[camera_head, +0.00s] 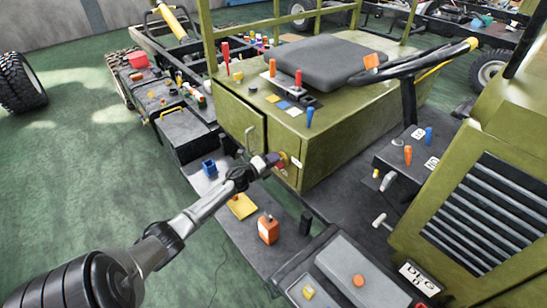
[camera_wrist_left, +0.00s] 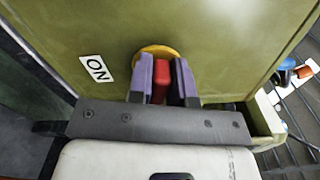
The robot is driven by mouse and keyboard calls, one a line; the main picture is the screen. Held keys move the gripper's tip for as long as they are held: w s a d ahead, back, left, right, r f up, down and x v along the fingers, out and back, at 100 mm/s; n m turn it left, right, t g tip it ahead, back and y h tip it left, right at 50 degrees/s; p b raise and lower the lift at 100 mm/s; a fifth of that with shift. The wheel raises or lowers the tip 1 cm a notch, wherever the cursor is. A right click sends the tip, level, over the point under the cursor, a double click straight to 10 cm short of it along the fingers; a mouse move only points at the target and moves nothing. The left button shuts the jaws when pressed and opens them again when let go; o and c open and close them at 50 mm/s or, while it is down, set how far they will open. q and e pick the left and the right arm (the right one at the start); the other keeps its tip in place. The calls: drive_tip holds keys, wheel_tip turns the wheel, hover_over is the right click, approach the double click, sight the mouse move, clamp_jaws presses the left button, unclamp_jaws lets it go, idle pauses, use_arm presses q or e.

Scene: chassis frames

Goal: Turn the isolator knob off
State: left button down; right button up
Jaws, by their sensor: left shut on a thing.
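The isolator knob is a red grip on a yellow round plate, fixed to the side of the olive-green seat box (camera_head: 330,130). In the left wrist view the red knob (camera_wrist_left: 162,80) stands between the two purple fingers of my left gripper (camera_wrist_left: 164,84), which are closed on it. The yellow plate (camera_wrist_left: 157,50) shows behind the fingers. A white label reading "ON" (camera_wrist_left: 96,69) is left of the plate. In the head view my left gripper (camera_head: 272,160) reaches the box's front corner and mostly hides the knob. My right gripper is in neither view.
A dark seat (camera_head: 318,62) and levers top the box. A steering wheel (camera_head: 415,62) stands at the right. On the ledge below my left arm are a blue cup (camera_head: 209,168), a yellow block (camera_head: 242,206) and an orange canister (camera_head: 268,229). A louvred green panel (camera_head: 485,210) is at the right.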

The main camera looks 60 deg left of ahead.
use_arm(q)
drive_tip(key=shift+f+n+p, duration=0.1)
drive_tip(key=shift+n+p, duration=0.3)
drive_tip(key=shift+n, duration=0.8)
drive_tip(key=shift+f+n, duration=0.1)
drive_tip(key=shift+n, duration=0.2)
drive_tip(key=c, duration=1.1)
unclamp_jaws()
drive_tip(key=shift+s+d+p, duration=0.35)
drive_tip(key=shift+s, duration=1.9)
drive_tip(key=shift+s+d+p, duration=0.35)
drive_tip(key=shift+s, duration=1.95)
drive_tip(key=shift+s+d+p, duration=0.35)
drive_tip(key=shift+s, duration=1.9)
